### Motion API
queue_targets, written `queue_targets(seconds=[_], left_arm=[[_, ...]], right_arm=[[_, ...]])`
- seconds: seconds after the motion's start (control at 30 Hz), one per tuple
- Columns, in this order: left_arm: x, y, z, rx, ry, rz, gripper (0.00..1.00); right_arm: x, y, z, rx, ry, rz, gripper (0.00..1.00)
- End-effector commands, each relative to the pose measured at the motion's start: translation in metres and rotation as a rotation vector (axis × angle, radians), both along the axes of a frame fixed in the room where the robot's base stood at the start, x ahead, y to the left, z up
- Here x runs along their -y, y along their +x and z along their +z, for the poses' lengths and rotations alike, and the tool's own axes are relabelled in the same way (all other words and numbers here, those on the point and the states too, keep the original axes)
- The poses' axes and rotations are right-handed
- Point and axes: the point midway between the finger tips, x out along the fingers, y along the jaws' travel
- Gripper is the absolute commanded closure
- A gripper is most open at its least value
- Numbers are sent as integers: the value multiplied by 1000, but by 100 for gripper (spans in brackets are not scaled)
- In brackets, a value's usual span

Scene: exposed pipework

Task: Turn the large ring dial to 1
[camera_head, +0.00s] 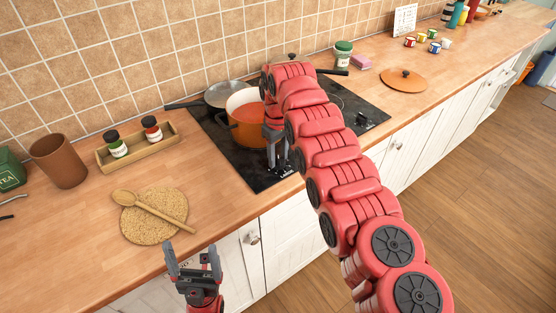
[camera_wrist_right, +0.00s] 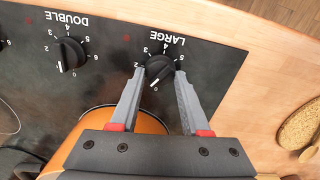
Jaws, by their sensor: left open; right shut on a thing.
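The large ring dial (camera_wrist_right: 160,67) is a round black knob under the upside-down word LARGE in the right wrist view. Its white pointer mark is at the knob's lower side, close to a white marking I cannot read surely. My right gripper (camera_wrist_right: 160,72) has its fingertips on both sides of the knob and is shut on it. In the head view the right gripper (camera_head: 278,165) points down at the front edge of the black cooktop (camera_head: 232,165), and the knob is mostly hidden there. My left gripper (camera_head: 194,262) is open and empty, in front of the counter.
A DOUBLE knob (camera_wrist_right: 70,52) sits beside the large one. An orange pot (camera_head: 238,134) and a grey pan (camera_head: 224,93) stand on the cooktop. A wooden spoon (camera_head: 150,208) lies on a round mat (camera_head: 138,226). A spice rack (camera_head: 108,158) stands behind.

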Motion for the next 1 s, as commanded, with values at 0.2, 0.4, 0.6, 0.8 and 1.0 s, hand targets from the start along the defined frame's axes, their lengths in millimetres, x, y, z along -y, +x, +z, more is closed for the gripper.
queue_targets(seconds=[0.2, 0.4, 0.6, 0.8, 1.0], left_arm=[[0, 0, -9, 0, 0, 0, 13], [0, 0, -12, 0, 0, 0, 13], [0, 0, -12, 0, 0, 0, 13], [0, 0, -12, 0, 0, 0, 13], [0, 0, -12, 0, 0, 0, 13]], right_arm=[[0, 0, -1, 1, 1, -128, 100], [0, 0, -1, 1, 1, -200, 100], [0, 0, -1, 0, 0, -227, 100], [0, 0, 0, 0, 0, -229, 100], [0, 1, 0, 1, 1, -228, 47]])
